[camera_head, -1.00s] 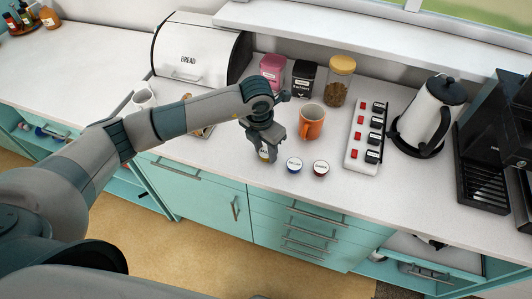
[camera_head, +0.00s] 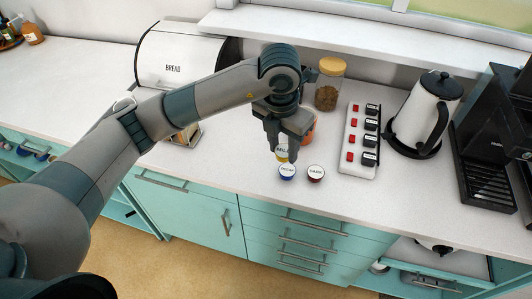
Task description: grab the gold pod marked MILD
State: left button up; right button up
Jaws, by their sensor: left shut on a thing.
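The gold pod marked MILD (camera_head: 282,151) is between the fingers of my left gripper (camera_head: 281,148), which is shut on it above the counter. The fingers hide part of the pod. A blue pod (camera_head: 287,171) stands just below it in the picture, and a dark red pod (camera_head: 316,173) stands to the right of the blue one. My right gripper is not in view.
An orange mug (camera_head: 310,128) is mostly hidden behind my left gripper. A power strip (camera_head: 359,146) with red switches, a white kettle (camera_head: 424,112) and a black machine (camera_head: 487,150) stand to the right. A jar (camera_head: 329,90) and bread box (camera_head: 183,65) stand behind.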

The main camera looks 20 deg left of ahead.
pick_arm(q)
jog(key=shift+s+d+r+b, duration=0.3)
jog(key=shift+d+r, duration=0.25)
jog(key=shift+d, duration=0.3)
jog(key=shift+s+d+r+b, duration=0.15)
jog(key=shift+s+d+r, duration=0.1)
jog(key=shift+d+r, duration=0.4)
jog(key=shift+f, duration=0.25)
